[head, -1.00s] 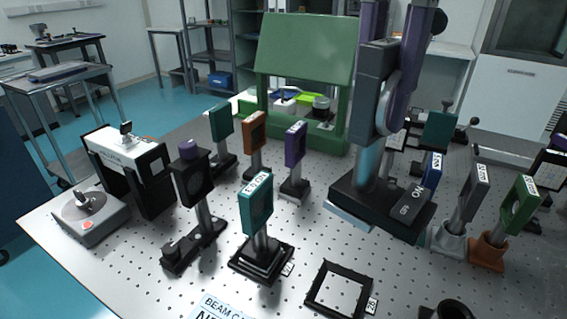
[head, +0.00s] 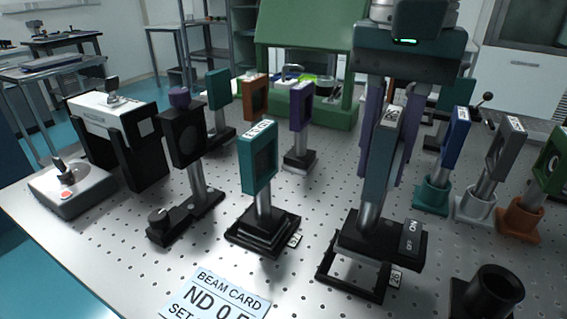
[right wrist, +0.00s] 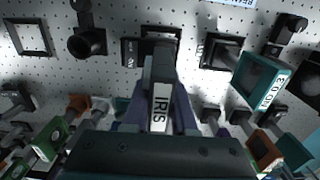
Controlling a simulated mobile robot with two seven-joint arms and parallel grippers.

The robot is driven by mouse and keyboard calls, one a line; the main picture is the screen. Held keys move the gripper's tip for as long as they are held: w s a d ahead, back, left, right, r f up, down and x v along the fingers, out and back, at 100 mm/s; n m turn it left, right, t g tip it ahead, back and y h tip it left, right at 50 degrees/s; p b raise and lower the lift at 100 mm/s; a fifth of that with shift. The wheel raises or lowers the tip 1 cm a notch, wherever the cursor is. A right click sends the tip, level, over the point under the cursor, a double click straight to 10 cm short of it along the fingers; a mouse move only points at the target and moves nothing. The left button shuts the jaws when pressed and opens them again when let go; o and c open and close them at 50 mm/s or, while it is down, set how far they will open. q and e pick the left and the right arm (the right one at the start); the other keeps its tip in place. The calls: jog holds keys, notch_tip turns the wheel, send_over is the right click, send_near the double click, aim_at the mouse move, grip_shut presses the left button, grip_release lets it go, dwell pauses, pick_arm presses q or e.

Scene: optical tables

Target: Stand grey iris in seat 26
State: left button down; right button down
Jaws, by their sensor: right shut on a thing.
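My right gripper (head: 385,165) is shut on the grey iris (head: 377,188), with its purple fingers on both sides of the upright body. In the right wrist view the IRIS label (right wrist: 160,108) lies between the fingers. Seat 26 (head: 345,286) is a black square frame on the table with a tag (head: 395,279). The base covers the frame's far part in the head view; its near edge shows below. I cannot tell whether they touch. My left gripper is out of view.
A teal ND filter (head: 258,160) on a black stepped base stands left of the seat. A black tube holder (head: 488,292) stands near right. Blue (head: 453,140) and grey (head: 503,150) optics stand to the right. An empty black frame (right wrist: 28,38) shows in the right wrist view.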

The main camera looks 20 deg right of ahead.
aim_at(393, 115)
notch_tip(393, 115, down, 4)
jog(key=b, duration=0.3)
jog(key=shift+d+f, duration=0.1)
jog(key=shift+f, duration=0.2)
jog(key=shift+r, duration=0.1)
jog(key=c, duration=0.7)
grip_release()
jog(key=shift+r, duration=0.25)
notch_tip(393, 115, up, 12)
jog(key=shift+f, duration=0.2)
